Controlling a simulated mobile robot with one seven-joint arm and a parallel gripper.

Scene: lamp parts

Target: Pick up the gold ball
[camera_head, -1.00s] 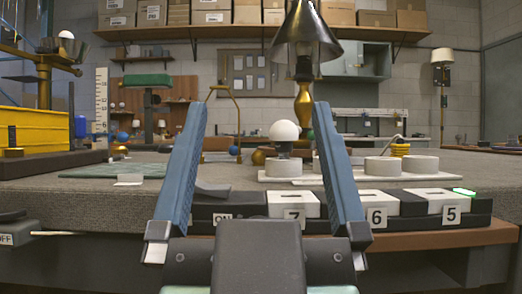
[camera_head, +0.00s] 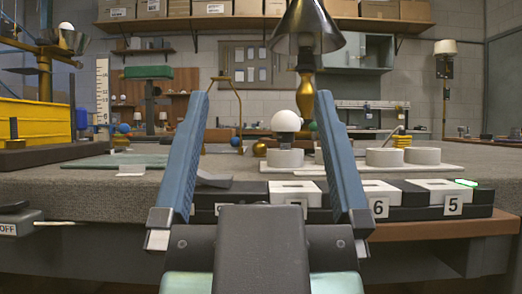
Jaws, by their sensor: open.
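The gold ball (camera_head: 259,149) is small and sits far back on the grey work surface. It is just left of the white bulb (camera_head: 285,121), which stands on a dark socket above a round white block. My gripper (camera_head: 261,100) is open, with two long blue fingers spread wide and nothing between them. In the picture the ball shows between the fingers, beyond them and apart from them.
A blue ball (camera_head: 235,142) lies left of the gold ball, near a thin brass hook (camera_head: 238,95). A brass lamp with a dark shade (camera_head: 307,28) stands behind. Round white blocks (camera_head: 416,156) are at right. Numbered switches (camera_head: 451,196) line the front edge.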

